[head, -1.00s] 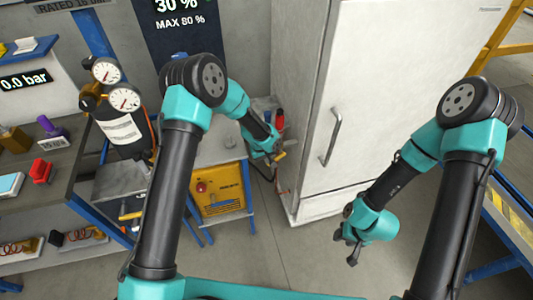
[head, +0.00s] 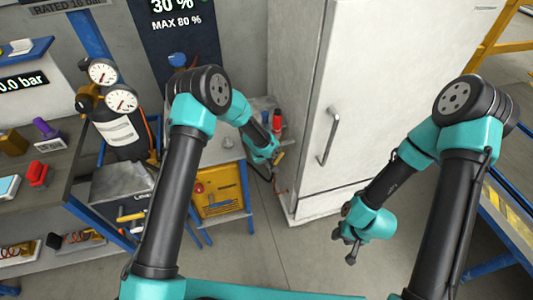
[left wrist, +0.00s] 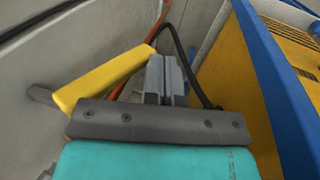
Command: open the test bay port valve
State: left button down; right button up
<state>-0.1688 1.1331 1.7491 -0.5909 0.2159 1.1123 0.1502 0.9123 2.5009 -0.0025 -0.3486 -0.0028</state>
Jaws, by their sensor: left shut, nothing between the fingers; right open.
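A yellow lever handle (left wrist: 103,77) on a grey stem shows in the left wrist view, beside a pale wall. It looks like the valve's handle; in the head view a small yellowish part (head: 279,159) shows by my left gripper. My left gripper (head: 274,154) is low between the yellow cabinet and the white cabinet. Its grey fingers (left wrist: 166,78) are shut and empty, just right of the yellow handle; I cannot tell if they touch it. The valve body is mostly hidden. My right gripper (head: 346,245) is open and empty, over the floor in front of the white cabinet.
The tall white cabinet (head: 385,90) stands right of my left gripper. A yellow cabinet (head: 222,197) in a blue frame stands left of it. A black cylinder (head: 125,137) with two gauges and a workbench are at the left. The floor (head: 270,250) in front is clear.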

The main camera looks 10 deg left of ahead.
dwell(0.4)
pick_arm(q)
jog(key=v, duration=1.7)
jog(key=shift+r, duration=0.2)
jog(key=shift+f, duration=0.1)
notch_tip(320, 180, down, 5)
jog(key=w+d, duration=0.1)
jog(key=d, duration=0.1)
jog(key=shift+w+d+y, duration=0.3)
jog(key=shift+f, duration=0.15)
jog(key=s+x, duration=0.1)
jog(key=x, duration=0.8)
jog(key=shift+w+f, duration=0.4)
jog(key=shift+f, duration=0.05)
